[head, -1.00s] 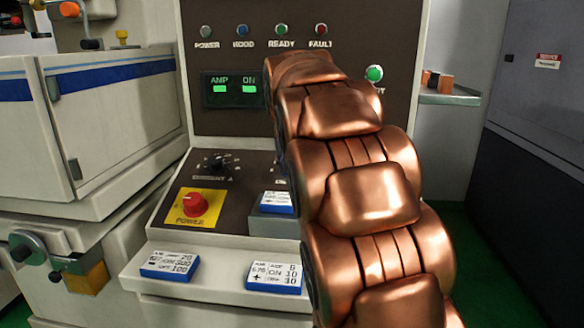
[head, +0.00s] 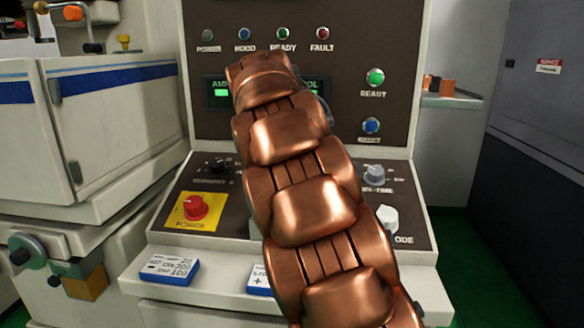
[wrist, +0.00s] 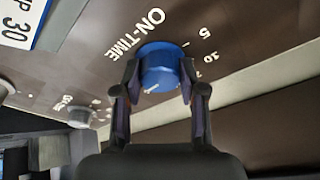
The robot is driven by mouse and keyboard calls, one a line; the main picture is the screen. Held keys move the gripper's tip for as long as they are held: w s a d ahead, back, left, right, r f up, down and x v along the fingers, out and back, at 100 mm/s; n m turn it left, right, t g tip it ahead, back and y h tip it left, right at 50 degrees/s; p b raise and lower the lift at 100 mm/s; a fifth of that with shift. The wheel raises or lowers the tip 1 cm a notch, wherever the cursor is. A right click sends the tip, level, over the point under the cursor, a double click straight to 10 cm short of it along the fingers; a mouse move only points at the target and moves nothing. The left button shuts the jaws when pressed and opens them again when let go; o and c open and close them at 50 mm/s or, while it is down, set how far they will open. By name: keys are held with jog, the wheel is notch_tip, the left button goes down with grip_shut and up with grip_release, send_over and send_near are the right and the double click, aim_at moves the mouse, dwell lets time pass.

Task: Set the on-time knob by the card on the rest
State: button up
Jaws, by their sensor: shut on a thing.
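The blue on-time knob (wrist: 160,68) sits on the brown panel under the "ON-TIME" print in the wrist view. My gripper (wrist: 157,84) is shut on it, one finger on each side. A white mark shows on the knob's near side; the numbers 5 and 10 stand to its right, and I cannot tell the setting. My copper arm hides this knob in the head view. A white and blue card (wrist: 22,20), cut off by the edge, shows "30" at top left of the wrist view.
A red power knob (head: 195,207) and black current knob (head: 218,165) are left of my arm. A grey knob (head: 375,174) and white mode knob (head: 387,219) are right. A full card (head: 170,269) and a partly hidden card (head: 259,280) lie on the front ledge.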

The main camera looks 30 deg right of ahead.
jog(key=shift+w+r+m, duration=0.1)
jog(key=shift+m, duration=0.5)
jog(key=o, duration=1.1)
jog(key=shift+o, duration=0.2)
jog(key=shift+a, duration=0.1)
jog(key=v, duration=1.2)
jog(key=shift+w, duration=0.15)
